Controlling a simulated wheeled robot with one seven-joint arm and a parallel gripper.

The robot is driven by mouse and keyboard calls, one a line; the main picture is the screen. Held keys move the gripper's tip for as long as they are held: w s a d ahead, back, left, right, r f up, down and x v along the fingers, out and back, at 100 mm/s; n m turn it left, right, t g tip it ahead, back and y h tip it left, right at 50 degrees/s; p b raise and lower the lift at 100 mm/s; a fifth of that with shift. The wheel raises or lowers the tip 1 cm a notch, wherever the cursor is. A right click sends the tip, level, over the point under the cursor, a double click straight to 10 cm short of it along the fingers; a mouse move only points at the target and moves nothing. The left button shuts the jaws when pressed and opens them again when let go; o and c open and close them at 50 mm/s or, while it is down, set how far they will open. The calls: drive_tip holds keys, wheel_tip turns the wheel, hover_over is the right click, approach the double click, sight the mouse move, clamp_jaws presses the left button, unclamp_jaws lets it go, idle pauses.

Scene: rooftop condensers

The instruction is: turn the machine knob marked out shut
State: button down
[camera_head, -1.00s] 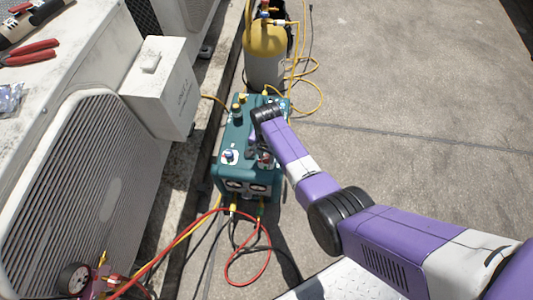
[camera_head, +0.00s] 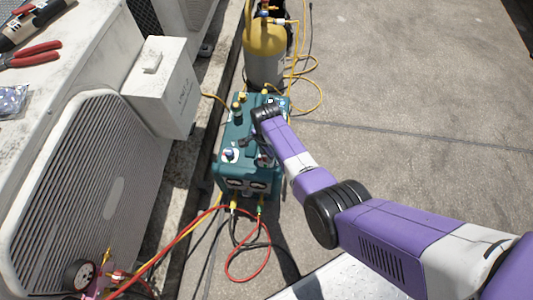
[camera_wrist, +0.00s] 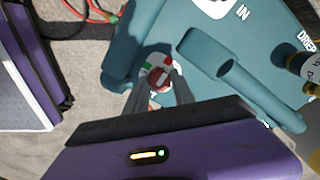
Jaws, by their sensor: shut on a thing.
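The teal machine (camera_head: 222,172) stands on the ground, with two gauges on its near end. In the wrist view its top (camera_wrist: 130,45) fills most of the picture. My gripper (camera_wrist: 160,86) has its two fingers closed on either side of a red knob (camera_wrist: 158,78). The knob sits on a white dial plate with a green and a red mark. Its own lettering is not readable here. Another white dial (camera_wrist: 213,6) beside the word IN shows at the wrist view's top edge. In the head view my arm hides most of the held knob.
A moulded handle (camera_wrist: 225,70) rises beside the knob. A yellow and grey cylinder (camera_head: 265,50) stands behind the machine. Red, yellow and black hoses (camera_head: 232,262) lie in front. Condenser units (camera_head: 85,190) line the left. Open concrete (camera_head: 420,110) lies to the right.

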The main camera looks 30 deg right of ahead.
drive_tip(key=c, duration=1.1)
unclamp_jaws()
drive_tip(key=shift+o, duration=0.2)
drive_tip(key=shift+r+p, duration=1.85)
drive_tip(key=shift+r, duration=2.05)
